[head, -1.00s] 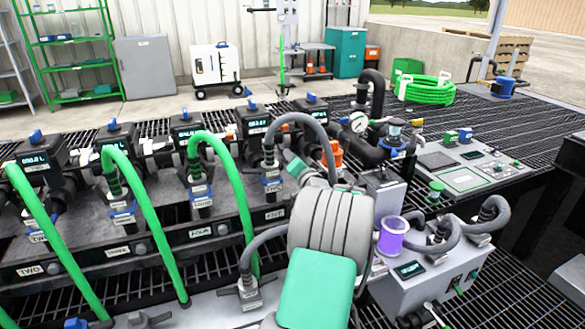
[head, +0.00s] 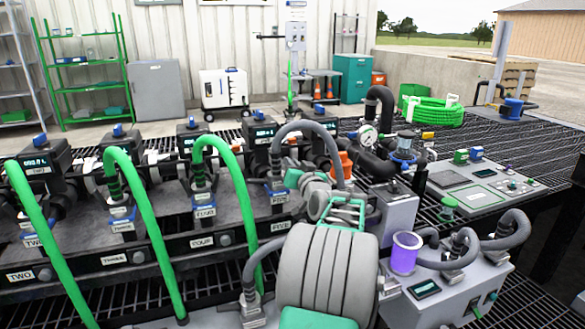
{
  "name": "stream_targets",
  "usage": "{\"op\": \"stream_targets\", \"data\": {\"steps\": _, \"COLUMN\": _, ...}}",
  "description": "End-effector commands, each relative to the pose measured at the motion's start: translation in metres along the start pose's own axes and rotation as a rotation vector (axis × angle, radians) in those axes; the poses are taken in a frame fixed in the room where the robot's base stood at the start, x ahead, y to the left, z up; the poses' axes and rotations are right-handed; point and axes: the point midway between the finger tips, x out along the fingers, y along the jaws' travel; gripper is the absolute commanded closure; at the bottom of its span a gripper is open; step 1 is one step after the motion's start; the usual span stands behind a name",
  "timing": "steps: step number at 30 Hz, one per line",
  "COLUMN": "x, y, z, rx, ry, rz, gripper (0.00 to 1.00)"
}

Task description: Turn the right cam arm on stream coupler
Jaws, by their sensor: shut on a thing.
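The coupler (head: 277,184) at the station marked FIVE stands on the dark manifold in the head view, with a grey hose arching from its top to the right. It has a blue band and a small white label, too small to read for certain. My gripper (head: 296,178) is at the right side of this coupler, shut on what looks like its right cam arm. The cam arm itself is hidden by my fingers and wrist, so its angle cannot be told.
Green hoses (head: 143,225) arch from the couplers to the left. A grey box with a purple-rimmed cup (head: 404,253) and grey hoses stands at the right front. A pressure gauge (head: 367,138) and black pipes stand behind.

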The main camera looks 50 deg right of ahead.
Motion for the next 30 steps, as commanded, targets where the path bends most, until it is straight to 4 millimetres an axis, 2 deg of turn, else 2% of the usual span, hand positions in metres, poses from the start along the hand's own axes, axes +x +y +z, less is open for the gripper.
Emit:
{"op": "stream_targets", "data": {"steps": 9, "x": 0.0000, "y": 0.0001, "z": 0.0011, "rx": -0.001, "ry": -0.002, "rz": 0.000, "gripper": 1.00}}
{"op": "stream_targets", "data": {"steps": 10, "x": 0.0000, "y": 0.0001, "z": 0.0011, "rx": -0.001, "ry": -0.002, "rz": 0.000, "gripper": 0.88}}
{"op": "stream_targets", "data": {"steps": 17, "x": 0.0000, "y": 0.0001, "z": 0.0007, "rx": 0.000, "ry": -0.001, "rz": 0.000, "gripper": 0.69}}
{"op": "stream_targets", "data": {"steps": 30, "x": 0.0000, "y": 0.0006, "z": -0.0024, "rx": 0.028, "ry": -0.002, "rz": 0.000, "gripper": 0.68}}
